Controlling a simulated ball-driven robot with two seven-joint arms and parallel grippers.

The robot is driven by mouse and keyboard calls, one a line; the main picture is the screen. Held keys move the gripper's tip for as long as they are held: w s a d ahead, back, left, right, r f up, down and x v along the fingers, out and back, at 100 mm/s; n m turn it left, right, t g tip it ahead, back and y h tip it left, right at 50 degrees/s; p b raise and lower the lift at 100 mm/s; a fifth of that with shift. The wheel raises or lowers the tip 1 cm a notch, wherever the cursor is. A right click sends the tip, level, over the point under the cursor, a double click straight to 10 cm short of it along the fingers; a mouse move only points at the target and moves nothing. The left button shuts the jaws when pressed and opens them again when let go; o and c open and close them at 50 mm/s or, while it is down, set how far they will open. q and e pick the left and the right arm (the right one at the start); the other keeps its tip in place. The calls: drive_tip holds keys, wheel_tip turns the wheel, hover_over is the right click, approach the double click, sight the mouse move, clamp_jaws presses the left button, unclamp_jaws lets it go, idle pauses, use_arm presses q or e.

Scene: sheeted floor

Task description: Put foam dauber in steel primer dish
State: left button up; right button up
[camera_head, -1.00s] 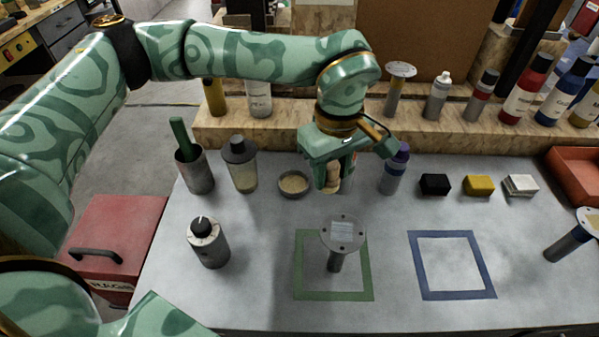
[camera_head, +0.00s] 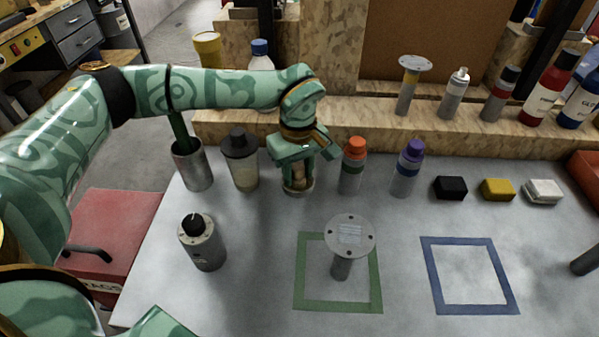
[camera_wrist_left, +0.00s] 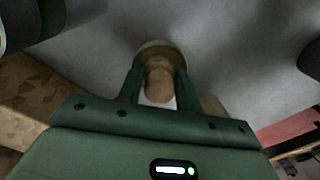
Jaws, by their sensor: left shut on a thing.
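My left gripper (camera_head: 297,178) points down at the steel primer dish (camera_head: 299,194), which is partly hidden beneath it. The gripper is shut on the foam dauber, a tan, rounded piece. In the left wrist view the dauber (camera_wrist_left: 158,82) sits between the two green fingers, with the round dish rim (camera_wrist_left: 160,44) just beyond it. The dauber's lower end is over or inside the dish; I cannot tell whether it touches. My right gripper is not in view.
A grey-lidded cup (camera_head: 241,160) stands left of the dish and an orange-capped bottle (camera_head: 353,165) close on its right. A steel cup (camera_head: 193,168) holds a green-handled tool. A flanged post (camera_head: 347,240) stands in the green square. A wooden ledge (camera_head: 430,130) runs behind.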

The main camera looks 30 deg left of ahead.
sight(298, 167)
use_arm(q)
drive_tip(key=shift+s+r, duration=0.1)
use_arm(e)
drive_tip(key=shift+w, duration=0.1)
use_arm(q)
drive_tip(key=o, duration=0.9)
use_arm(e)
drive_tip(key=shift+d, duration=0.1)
use_arm(q)
wheel_tip(298, 167, up, 12)
drive_tip(key=p, duration=0.4)
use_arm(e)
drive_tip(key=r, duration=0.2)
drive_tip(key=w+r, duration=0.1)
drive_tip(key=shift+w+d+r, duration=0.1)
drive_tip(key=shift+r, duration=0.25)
